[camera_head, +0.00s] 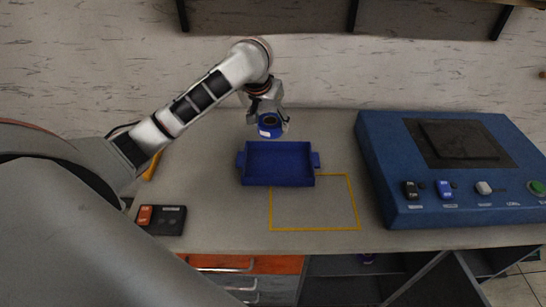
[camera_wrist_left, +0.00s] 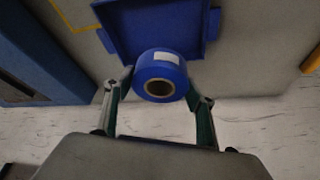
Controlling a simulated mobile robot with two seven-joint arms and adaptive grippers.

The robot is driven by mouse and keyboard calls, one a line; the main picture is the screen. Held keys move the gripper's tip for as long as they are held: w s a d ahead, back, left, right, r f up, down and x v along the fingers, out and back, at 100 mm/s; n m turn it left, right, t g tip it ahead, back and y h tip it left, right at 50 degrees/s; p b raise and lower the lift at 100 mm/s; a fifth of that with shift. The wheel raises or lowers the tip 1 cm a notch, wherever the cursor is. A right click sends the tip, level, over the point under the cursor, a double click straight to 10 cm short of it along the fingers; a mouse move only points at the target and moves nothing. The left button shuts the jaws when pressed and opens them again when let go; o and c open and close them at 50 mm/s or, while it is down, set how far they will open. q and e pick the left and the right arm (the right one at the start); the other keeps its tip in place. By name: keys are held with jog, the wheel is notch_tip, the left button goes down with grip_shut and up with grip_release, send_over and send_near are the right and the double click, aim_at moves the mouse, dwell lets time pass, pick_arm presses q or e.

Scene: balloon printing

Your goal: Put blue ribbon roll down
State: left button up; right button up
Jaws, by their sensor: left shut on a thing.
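The blue ribbon roll (camera_head: 269,132) is a short blue cylinder with a dark centre hole. My left gripper (camera_head: 269,118) is shut on it and holds it just behind the back edge of the blue tray (camera_head: 279,181). In the left wrist view the roll (camera_wrist_left: 160,65) sits between the two fingers of my left gripper (camera_wrist_left: 160,92), with a white label on its side and its hole facing the camera. The tray (camera_wrist_left: 200,30) lies beyond it. I cannot tell the roll's exact height above the table. My right gripper is not in view.
A big blue machine (camera_head: 375,160) with several switches stands on the right of the grey table (camera_head: 215,215). A yellow outlined square (camera_head: 315,229) lies in front of the tray. A small black box (camera_head: 172,220) with an orange switch is at the front left.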

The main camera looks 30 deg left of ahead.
aim_at(272, 162)
pick_arm(q)
notch_tip(272, 162, down, 15)
jog(key=shift+r, duration=0.1)
dwell(0.3)
jog(key=shift+f, duration=0.2)
jog(key=o, duration=1.2)
jog(key=shift+c, duration=0.2)
jog(key=v, duration=1.2)
jog(key=shift+r, duration=0.1)
